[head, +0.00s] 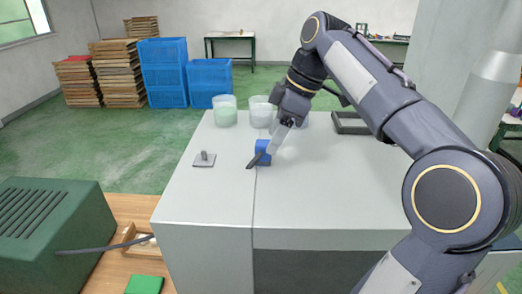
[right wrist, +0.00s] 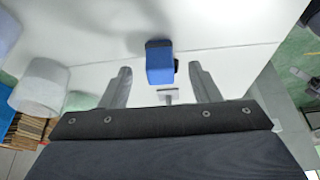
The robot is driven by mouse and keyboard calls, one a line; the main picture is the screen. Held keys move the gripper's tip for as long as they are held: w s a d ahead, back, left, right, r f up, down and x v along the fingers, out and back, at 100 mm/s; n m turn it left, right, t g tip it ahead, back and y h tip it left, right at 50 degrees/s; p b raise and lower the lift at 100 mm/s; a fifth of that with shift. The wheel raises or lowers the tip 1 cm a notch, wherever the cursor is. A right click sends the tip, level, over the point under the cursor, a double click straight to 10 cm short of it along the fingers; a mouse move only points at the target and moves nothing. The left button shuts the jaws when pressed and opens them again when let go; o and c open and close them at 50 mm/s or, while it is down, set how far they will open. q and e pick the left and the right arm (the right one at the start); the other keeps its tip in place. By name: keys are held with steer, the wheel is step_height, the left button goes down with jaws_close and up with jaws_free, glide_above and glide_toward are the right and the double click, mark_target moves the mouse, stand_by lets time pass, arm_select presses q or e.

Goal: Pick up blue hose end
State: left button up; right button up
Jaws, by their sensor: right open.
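The blue hose end (head: 262,146) shows as a small blue block-like piece on the light table, and a dark part shows beside it. In the right wrist view the blue hose end (right wrist: 160,68) lies ahead, in line with the gap between the fingers. My right gripper (head: 264,156) reaches down to it from the upper right. In the right wrist view the right gripper (right wrist: 161,72) is open, with one finger on each side of that gap. I cannot tell whether either finger touches the piece. My left gripper is out of view.
Pale cups (head: 225,112) stand at the table's back edge, and a dark tray (head: 350,123) lies at the back right. A small grey plate with a peg (head: 204,159) lies left of the blue piece. A green box (head: 50,225) stands at the lower left. The table's front is clear.

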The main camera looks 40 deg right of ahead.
mark_target(265, 143)
steer(key=f, duration=0.1)
steer(key=w+a+f, duration=0.1)
steer(key=f, duration=0.1)
steer(key=shift+w+a+f+p, duration=0.1)
steer(key=shift+w+a+p, duration=0.2)
steer(key=shift+w+a, duration=0.1)
steer(key=shift+f, duration=0.35)
steer(key=c, duration=1)
